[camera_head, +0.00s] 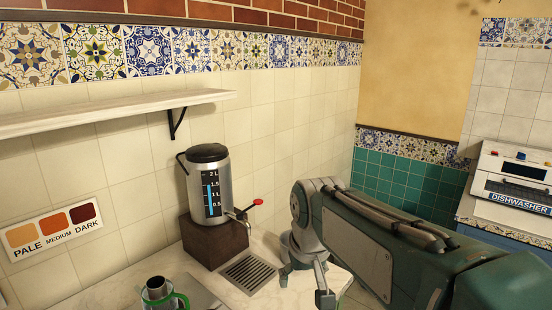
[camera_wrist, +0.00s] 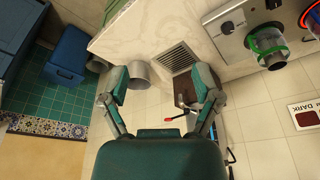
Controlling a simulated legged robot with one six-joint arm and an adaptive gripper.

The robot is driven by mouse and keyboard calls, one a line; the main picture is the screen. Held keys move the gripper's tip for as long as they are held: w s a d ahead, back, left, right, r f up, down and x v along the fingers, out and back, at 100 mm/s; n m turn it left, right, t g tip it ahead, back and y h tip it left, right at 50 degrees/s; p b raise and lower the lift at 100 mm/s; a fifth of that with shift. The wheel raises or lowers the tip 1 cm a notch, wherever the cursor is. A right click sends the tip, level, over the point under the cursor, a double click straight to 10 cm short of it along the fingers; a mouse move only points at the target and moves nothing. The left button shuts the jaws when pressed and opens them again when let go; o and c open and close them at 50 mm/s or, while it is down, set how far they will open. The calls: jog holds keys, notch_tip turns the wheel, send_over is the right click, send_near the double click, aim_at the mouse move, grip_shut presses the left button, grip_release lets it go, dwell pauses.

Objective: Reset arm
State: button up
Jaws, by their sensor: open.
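My gripper (camera_wrist: 161,92) is open, with its two green fingers spread wide in the wrist view and nothing held between them. In the head view my gripper (camera_head: 305,287) hangs at the counter's right end, pointing down. The silver samovar (camera_head: 209,186) with a dark lid and a blue level scale stands upright on a brown block (camera_head: 213,242), left of my gripper. Its red-handled tap (camera_head: 257,202) also shows in the wrist view (camera_wrist: 170,119). A green-ringed vessel (camera_head: 176,303) stands at the counter's front left; it also shows in the wrist view (camera_wrist: 265,44).
A drain grate (camera_head: 249,273) is set in the counter below the tap. Grey cylindrical containers (camera_wrist: 139,74) are near the counter's end, partly behind my gripper. A wall shelf (camera_head: 110,112) is above left. A blue box (camera_wrist: 66,55) and a dishwasher (camera_head: 515,190) are beyond.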

jog(key=s+d+f+m+t, duration=0.1)
jog(key=s+d+f, duration=0.1)
jog(key=s+d, duration=0.3)
jog(key=s+d+f+m+t, duration=0.1)
jog(key=s+d, duration=0.4)
jog(key=s, duration=0.6)
jog(key=shift+s+d+f+m+t+h, duration=0.3)
jog(key=shift+d+f+t+h, duration=0.1)
jog(key=shift+f, duration=0.25)
